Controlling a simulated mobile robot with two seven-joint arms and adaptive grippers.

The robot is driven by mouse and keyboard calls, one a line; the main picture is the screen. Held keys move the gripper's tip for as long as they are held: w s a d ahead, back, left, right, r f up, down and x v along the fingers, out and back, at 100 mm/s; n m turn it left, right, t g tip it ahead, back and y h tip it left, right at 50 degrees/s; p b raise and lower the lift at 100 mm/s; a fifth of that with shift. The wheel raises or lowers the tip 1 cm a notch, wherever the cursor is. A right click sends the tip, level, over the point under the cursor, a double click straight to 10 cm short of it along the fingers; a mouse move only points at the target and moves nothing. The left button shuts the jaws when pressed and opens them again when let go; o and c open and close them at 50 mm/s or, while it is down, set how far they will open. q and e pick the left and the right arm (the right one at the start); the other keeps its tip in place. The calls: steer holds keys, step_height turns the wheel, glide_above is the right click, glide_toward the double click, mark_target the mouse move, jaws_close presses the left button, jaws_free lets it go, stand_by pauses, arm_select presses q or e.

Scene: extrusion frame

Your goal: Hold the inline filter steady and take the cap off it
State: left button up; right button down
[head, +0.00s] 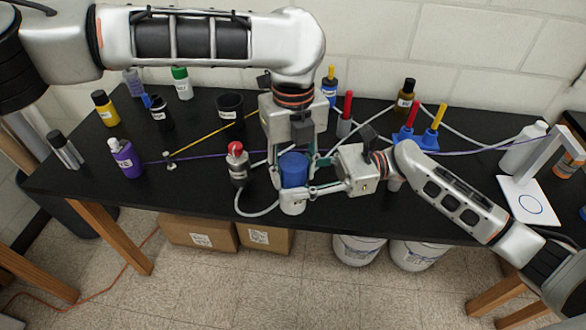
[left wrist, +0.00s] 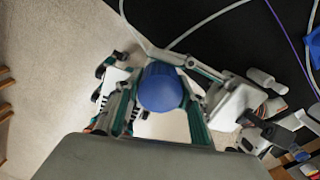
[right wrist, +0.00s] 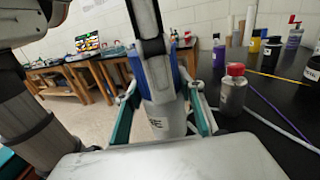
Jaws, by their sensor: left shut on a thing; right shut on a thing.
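My right gripper (head: 297,190) reaches in from the right and is shut on the white body. In the right wrist view the body (right wrist: 168,120) stands between the fingers, and a left finger hides part of the cap. The cap sits on the body, with no clear gap visible.
A red-capped bottle (head: 238,165) stands close left of the filter, with a pale hose (head: 243,212) looping around there. A purple bottle (head: 125,158) and black cup (head: 230,107) are farther left. A blue holder (head: 418,138) with coloured handles is right. Purple and yellow cords cross the table.

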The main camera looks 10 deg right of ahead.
arm_select(q)
steer(key=shift+n, duration=0.4)
steer(key=o, duration=1.2)
steer(key=shift+r, duration=0.1)
